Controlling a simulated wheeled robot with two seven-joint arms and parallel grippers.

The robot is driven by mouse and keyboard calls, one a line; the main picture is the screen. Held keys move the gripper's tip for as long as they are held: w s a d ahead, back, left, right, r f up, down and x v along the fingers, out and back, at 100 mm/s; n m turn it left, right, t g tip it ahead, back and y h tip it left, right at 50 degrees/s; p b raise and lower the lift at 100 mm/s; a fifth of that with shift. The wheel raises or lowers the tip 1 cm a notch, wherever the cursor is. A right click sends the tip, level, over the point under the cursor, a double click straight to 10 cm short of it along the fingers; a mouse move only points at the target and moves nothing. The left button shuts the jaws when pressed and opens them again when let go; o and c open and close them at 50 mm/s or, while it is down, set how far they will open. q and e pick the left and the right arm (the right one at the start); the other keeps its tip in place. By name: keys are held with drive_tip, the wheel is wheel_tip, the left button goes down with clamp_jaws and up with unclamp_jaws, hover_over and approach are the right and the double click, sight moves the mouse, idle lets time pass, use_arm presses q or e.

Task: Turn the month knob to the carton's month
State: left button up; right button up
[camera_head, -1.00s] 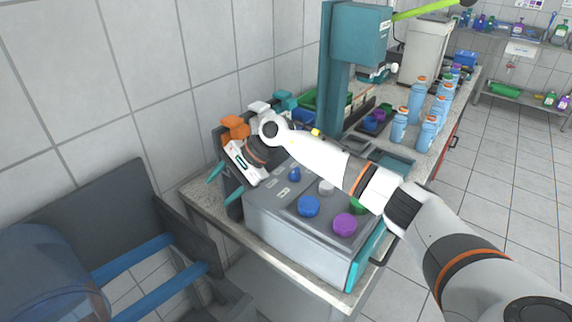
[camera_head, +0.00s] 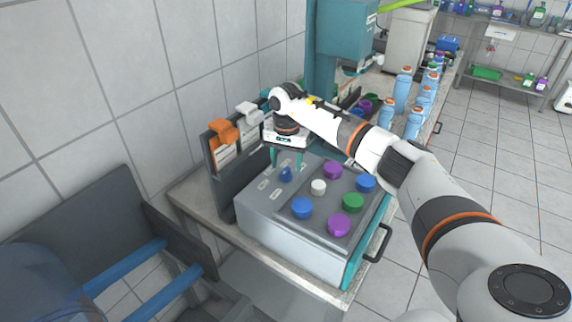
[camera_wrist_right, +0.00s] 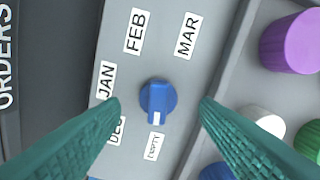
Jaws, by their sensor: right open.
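The month knob (camera_head: 286,174) is a small blue knob on the grey top of a control box (camera_head: 262,212). In the right wrist view the knob (camera_wrist_right: 157,97) has a white pointer mark aimed down at a small label, perhaps "EMPTY" (camera_wrist_right: 155,145). Labels JAN (camera_wrist_right: 105,80), FEB (camera_wrist_right: 135,31), MAR (camera_wrist_right: 187,35) and a partly hidden DEC (camera_wrist_right: 116,130) surround it. My right gripper (camera_head: 286,160) is open above the knob, with teal fingers on either side, apparently not touching it. I cannot identify the carton or its month. My left gripper is out of view.
A dark rack (camera_head: 232,170) with orange (camera_head: 221,131) and white clips stands beside the box; "ORDERS" (camera_wrist_right: 6,55) is printed there. Purple, green, blue and white round pieces (camera_head: 338,225) sit on the box's right part. Blue bottles (camera_head: 402,90) stand behind.

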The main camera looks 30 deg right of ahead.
sight(286, 170)
wheel_tip(286, 170, down, 2)
drive_tip(key=shift+w+f+p, duration=0.15)
drive_tip(key=shift+p, duration=0.15)
drive_tip(key=shift+f, duration=0.4)
drive_tip(key=shift+c, duration=0.2)
drive_tip(key=c, duration=0.9)
drive_tip(key=shift+c, duration=0.2)
